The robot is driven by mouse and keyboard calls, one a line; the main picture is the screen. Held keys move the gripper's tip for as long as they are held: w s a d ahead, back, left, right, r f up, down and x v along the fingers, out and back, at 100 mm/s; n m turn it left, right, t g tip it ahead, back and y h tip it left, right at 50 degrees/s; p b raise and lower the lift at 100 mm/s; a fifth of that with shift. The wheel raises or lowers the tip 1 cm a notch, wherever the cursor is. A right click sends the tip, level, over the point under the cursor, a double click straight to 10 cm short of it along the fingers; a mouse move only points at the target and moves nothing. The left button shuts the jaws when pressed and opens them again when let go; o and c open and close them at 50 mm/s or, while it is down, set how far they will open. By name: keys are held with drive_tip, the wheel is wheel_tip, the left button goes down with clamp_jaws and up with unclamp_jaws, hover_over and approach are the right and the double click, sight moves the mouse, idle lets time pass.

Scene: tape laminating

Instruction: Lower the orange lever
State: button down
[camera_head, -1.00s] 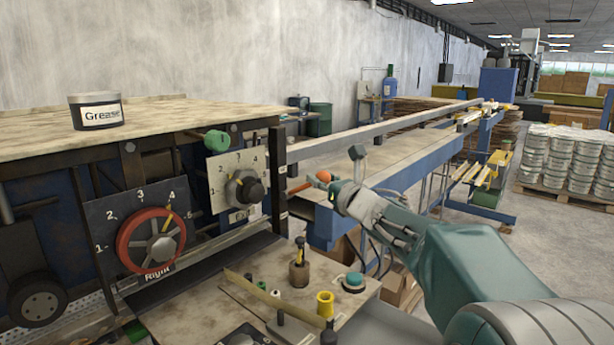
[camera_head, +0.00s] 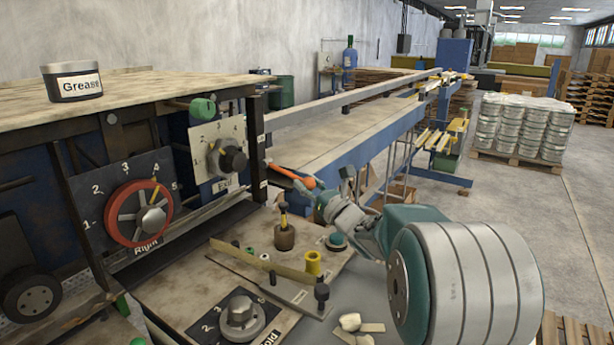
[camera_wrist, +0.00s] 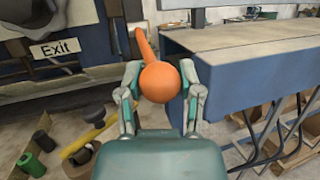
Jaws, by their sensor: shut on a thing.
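The orange lever (camera_head: 291,176) sticks out from the dark post at the right end of the machine, beside the black exit dial (camera_head: 233,160). In the head view it slopes slightly down toward its ball end. In the wrist view the orange ball (camera_wrist: 160,81) sits between my fingertips, with the shaft running up and away behind it. My gripper (camera_head: 318,190) is shut on the ball end of the lever; it also shows in the wrist view (camera_wrist: 160,88), one finger on each side of the ball.
A blue-sided conveyor table (camera_head: 350,160) lies just right of the lever. A red wheel (camera_head: 140,212) is at left. Open floor lies at the right.

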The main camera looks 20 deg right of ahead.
drive_tip(key=shift+w+f, duration=0.1)
drive_tip(key=shift+f, duration=0.35)
drive_tip(key=shift+c, duration=1.3)
unclamp_jaws()
drive_tip(key=v, duration=1.2)
drive_tip(key=shift+w, duration=0.1)
